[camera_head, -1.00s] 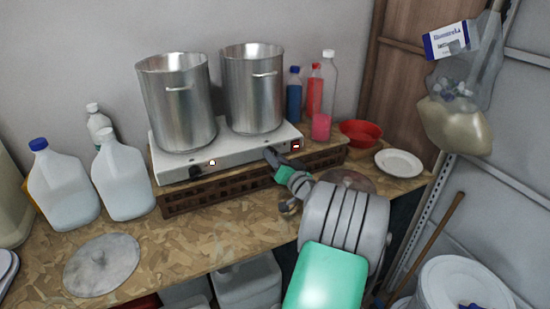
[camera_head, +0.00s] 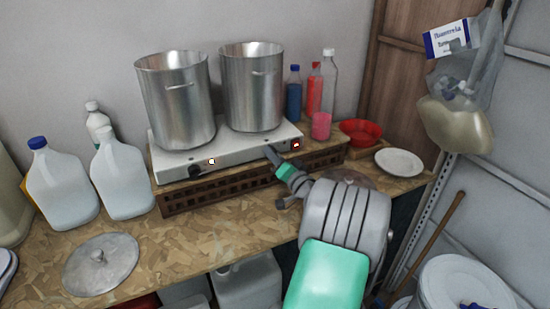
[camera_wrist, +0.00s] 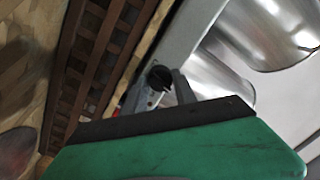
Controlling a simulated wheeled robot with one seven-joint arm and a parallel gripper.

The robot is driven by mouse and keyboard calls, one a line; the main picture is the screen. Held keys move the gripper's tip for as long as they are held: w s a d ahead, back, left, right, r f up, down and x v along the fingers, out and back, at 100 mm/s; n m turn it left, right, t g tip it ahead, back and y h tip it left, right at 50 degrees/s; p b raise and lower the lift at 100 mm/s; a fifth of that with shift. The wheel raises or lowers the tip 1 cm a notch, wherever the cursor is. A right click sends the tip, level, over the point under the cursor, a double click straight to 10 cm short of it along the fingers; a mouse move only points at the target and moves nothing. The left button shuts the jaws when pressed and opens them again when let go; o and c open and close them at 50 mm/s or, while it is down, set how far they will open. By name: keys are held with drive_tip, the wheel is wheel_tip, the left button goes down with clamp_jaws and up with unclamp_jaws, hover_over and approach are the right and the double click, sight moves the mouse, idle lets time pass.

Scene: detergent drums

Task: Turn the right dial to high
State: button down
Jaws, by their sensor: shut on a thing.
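The hot plate (camera_head: 235,150) is a long white unit on a brown slatted crate, with two steel pots on it. My gripper (camera_head: 270,152) reaches its front face near the right end, where it is shut on the right dial. In the wrist view the black right dial (camera_wrist: 159,77) shows at the grey fingertips (camera_wrist: 162,90), past the green gripper body. In the head view the gripper hides this dial, and its pointer setting cannot be read. The left dial (camera_head: 195,170) is black and uncovered. A red switch (camera_head: 296,145) sits right of my gripper.
The left pot (camera_head: 178,105) and right pot (camera_head: 252,90) stand close behind the panel. White jugs (camera_head: 62,185) stand at the left. A red bowl (camera_head: 361,130) and white plate (camera_head: 398,162) lie at the right. The front of the wooden worktop is mostly clear.

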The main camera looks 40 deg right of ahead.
drive_tip(key=m+p, duration=0.2)
drive_tip(key=m, duration=0.9)
drive_tip(key=shift+f+m+h, duration=0.1)
drive_tip(key=shift+m+h, duration=0.3)
drive_tip(key=c, duration=1)
unclamp_jaws()
drive_tip(key=b+v, duration=0.2)
drive_tip(key=v, duration=0.6)
